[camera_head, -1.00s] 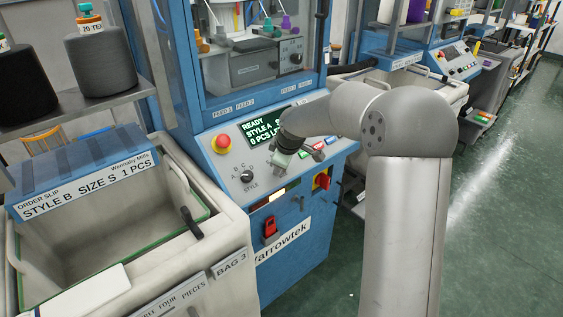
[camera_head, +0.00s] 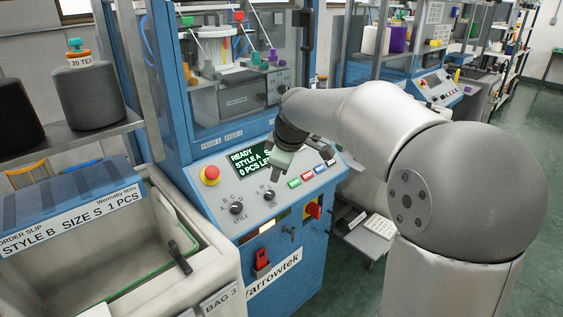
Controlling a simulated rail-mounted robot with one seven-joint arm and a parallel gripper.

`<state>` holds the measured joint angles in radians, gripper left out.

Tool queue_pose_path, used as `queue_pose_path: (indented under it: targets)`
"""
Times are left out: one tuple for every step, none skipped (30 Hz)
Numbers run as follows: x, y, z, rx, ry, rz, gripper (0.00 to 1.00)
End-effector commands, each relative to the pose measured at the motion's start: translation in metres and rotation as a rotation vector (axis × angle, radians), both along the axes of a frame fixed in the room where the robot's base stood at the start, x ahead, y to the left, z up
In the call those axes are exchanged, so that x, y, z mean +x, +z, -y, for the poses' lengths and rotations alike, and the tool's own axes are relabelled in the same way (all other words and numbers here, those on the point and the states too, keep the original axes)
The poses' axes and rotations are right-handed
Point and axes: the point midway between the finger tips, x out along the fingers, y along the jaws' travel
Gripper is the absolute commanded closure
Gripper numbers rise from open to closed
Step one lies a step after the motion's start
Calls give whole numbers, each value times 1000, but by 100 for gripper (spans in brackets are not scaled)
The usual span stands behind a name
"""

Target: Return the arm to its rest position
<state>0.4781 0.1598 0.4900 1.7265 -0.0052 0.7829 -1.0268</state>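My gripper (camera_head: 277,174) hangs at the end of my bent arm, in front of the knitting machine's sloped control panel (camera_head: 228,181). It is above the style and size knobs and just below the green display (camera_head: 246,160), part of which my arm hides. The gripper looks small and angled here, so I cannot tell whether its fingers are open or shut. I see nothing held in it.
A red stop button (camera_head: 210,174) is left of the display. Coloured push buttons (camera_head: 307,176) are right of my gripper. A bin (camera_head: 150,262) with an order slip (camera_head: 75,222) stands at left, under dark yarn cones (camera_head: 90,92). Green floor is clear at right.

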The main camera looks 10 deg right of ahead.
Motion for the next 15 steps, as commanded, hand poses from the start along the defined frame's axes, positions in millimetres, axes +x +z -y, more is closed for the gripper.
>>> queue_pose_path:
  targets:
    - [-3,6,1,-1,-2,1,52]
    - [-5,9,1,-1,-2,1,52]
    - [-6,12,1,0,0,1,52]
    - [-7,13,1,0,0,1,52]
    - [-8,15,1,0,0,0,52]
    - [-9,16,1,0,0,-1,52]
    - [-9,16,1,0,0,-1,52]
    - [-9,17,1,0,0,-1,52]
    - [-10,17,1,0,0,-1,52]
    - [-10,17,1,0,0,-2,52]
    - [-10,17,1,0,0,-2,52]
    - [-10,17,1,0,0,-2,52]
    - [-10,17,1,0,0,-1,52]
    - [-9,17,1,0,0,-1,52]
    - [-9,17,1,0,0,-1,52]
